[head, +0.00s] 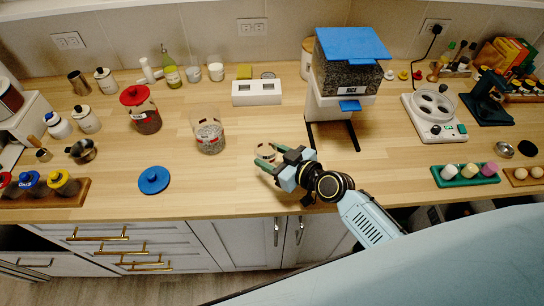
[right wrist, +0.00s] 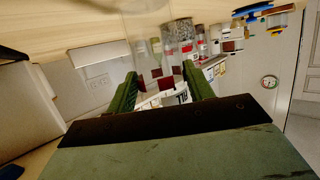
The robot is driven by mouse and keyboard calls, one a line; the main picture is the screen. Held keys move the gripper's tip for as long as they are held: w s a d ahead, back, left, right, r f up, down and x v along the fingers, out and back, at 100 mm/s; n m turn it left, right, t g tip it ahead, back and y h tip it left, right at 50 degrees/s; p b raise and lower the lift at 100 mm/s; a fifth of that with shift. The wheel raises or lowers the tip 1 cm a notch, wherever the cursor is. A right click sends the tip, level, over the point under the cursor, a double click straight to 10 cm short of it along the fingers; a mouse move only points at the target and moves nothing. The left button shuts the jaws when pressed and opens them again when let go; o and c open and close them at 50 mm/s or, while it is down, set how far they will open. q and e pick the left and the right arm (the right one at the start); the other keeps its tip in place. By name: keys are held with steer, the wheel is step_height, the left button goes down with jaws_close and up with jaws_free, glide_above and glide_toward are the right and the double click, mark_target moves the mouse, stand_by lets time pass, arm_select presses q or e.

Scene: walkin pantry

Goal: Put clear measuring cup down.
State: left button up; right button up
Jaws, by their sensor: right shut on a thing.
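The clear measuring cup (head: 267,150) is a small see-through vessel at the middle of the wooden counter in the head view. My right gripper (head: 264,160) reaches in from the lower right and is shut on it, with green fingers on either side. I cannot tell from the head view whether the cup's base touches the counter. In the right wrist view the green fingers of my right gripper (right wrist: 160,82) stand around a see-through shape with red marks. The cup's outline is hard to make out there. My left gripper is not in view.
Left of the cup stands an open clear container (head: 209,138) with grey contents. A blue lid (head: 154,180) lies front left. The counter (head: 235,185) in front is bare.

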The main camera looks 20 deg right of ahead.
steer(key=shift+f, duration=0.1)
steer(key=o, duration=1.2)
steer(key=shift+r, duration=0.25)
steer(key=v, duration=1.2)
steer(key=shift+f+b, duration=0.1)
steer(key=shift+b, duration=0.25)
